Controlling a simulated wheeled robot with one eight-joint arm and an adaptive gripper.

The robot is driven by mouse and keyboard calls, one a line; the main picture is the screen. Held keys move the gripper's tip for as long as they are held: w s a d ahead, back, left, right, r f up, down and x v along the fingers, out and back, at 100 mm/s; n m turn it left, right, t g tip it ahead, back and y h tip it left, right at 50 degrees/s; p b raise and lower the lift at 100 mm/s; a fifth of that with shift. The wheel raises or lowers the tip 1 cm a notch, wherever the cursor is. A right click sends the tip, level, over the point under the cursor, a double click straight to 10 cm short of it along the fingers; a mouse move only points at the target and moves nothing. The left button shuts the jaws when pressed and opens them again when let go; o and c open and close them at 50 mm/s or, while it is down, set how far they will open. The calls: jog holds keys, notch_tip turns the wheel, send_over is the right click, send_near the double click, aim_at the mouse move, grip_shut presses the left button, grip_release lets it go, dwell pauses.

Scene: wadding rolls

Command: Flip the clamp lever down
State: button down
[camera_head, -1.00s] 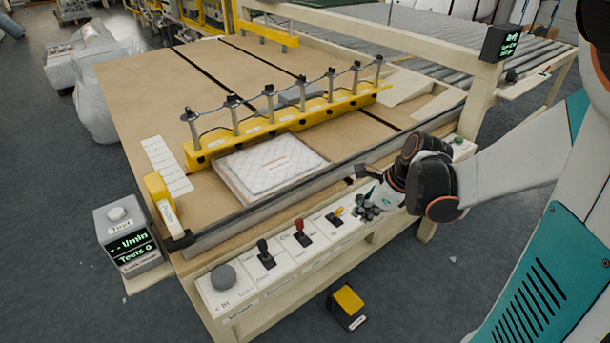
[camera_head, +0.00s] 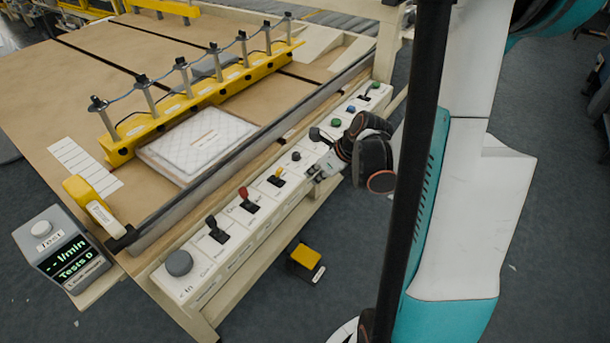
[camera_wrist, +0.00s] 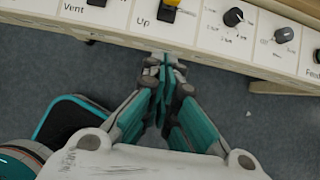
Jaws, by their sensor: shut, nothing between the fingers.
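The control strip (camera_head: 205,262) runs along the front of the table. It carries a black lever (camera_head: 217,232), a red lever (camera_head: 248,201) and a yellow lever (camera_head: 277,175), all standing up in the head view. Their labels are too small there to tell which one is the clamp lever. The yellow lever also shows at the top edge of the wrist view (camera_wrist: 170,4), above the word "Up". My gripper (camera_head: 314,173) is shut and empty, just in front of the strip, right of the yellow lever. In the wrist view its fingertips (camera_wrist: 165,63) lie below the strip's front edge.
A large grey knob (camera_head: 179,263) sits at the strip's left end; black dials (camera_wrist: 233,17) lie right of the yellow lever. A yellow foot pedal (camera_head: 306,257) is on the floor. A quilted pad (camera_head: 195,142) lies before the yellow clamp bar (camera_head: 200,100). A test display (camera_head: 65,255) stands left.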

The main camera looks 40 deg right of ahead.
aim_at(278, 175)
jog(key=shift+w+a+f+b, duration=0.5)
jog(key=shift+w+f+b, duration=0.2)
jog(key=shift+w+f, duration=0.5)
jog(key=shift+w+a+f+b, duration=0.45)
jog(key=shift+w+f+b, duration=0.3)
jog(key=shift+w, duration=0.75)
jog(key=shift+w+a+f+b, duration=0.5)
jog(key=shift+w+f+b, duration=0.15)
jog(key=shift+w+f, duration=0.55)
jog(key=shift+w+r, duration=0.2)
